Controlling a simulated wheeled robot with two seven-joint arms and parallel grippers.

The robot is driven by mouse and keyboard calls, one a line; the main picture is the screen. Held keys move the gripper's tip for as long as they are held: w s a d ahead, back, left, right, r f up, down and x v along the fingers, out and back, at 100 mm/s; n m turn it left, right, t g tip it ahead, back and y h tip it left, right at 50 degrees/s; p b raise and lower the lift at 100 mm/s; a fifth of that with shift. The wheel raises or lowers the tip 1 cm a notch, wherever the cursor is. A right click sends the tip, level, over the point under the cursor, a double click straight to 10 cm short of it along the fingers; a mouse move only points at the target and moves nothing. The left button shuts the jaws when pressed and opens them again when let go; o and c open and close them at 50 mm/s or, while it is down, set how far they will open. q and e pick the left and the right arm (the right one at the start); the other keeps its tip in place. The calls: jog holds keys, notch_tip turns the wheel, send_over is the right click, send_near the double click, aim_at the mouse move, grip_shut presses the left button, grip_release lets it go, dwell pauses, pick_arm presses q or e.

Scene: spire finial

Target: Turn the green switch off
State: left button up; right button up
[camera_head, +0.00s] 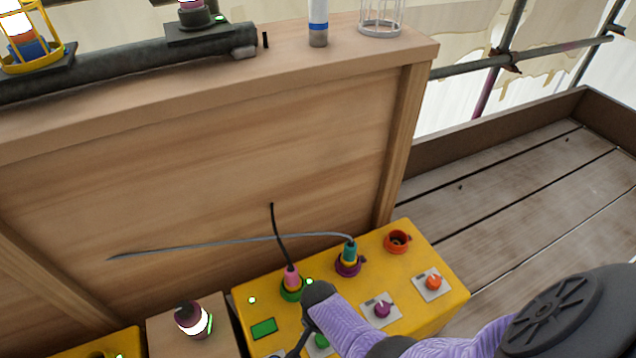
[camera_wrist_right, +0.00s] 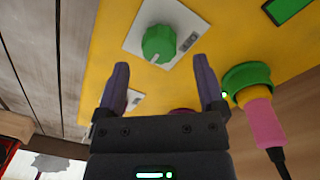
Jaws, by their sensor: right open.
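The green switch (camera_head: 320,341) is a round knob on a pale plate on top of the yellow box (camera_head: 455,296). In the head view my right arm partly covers it. My right gripper (camera_wrist_right: 160,62) is open, with one purple finger on each side below the knob. It holds nothing, and I cannot tell whether the fingers touch the knob. In the head view the gripper (camera_head: 308,325) is at the switch, its fingers mostly hidden. My left gripper is out of view.
A purple switch (camera_head: 382,309) and an orange switch (camera_head: 433,283) sit to the right. Behind are a pink plug (camera_head: 291,277) in a green socket, a teal plug (camera_head: 349,252) in a purple socket, and an empty orange socket (camera_head: 397,241). A wooden wall (camera_head: 200,180) stands behind.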

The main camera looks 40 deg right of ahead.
aim_at(323, 337)
notch_tip(323, 337, down, 4)
jog(key=shift+s+r+b, duration=0.1)
jog(key=shift+s+b, duration=0.05)
jog(key=shift+b, duration=0.65)
jog(key=shift+r, duration=0.25)
grip_shut()
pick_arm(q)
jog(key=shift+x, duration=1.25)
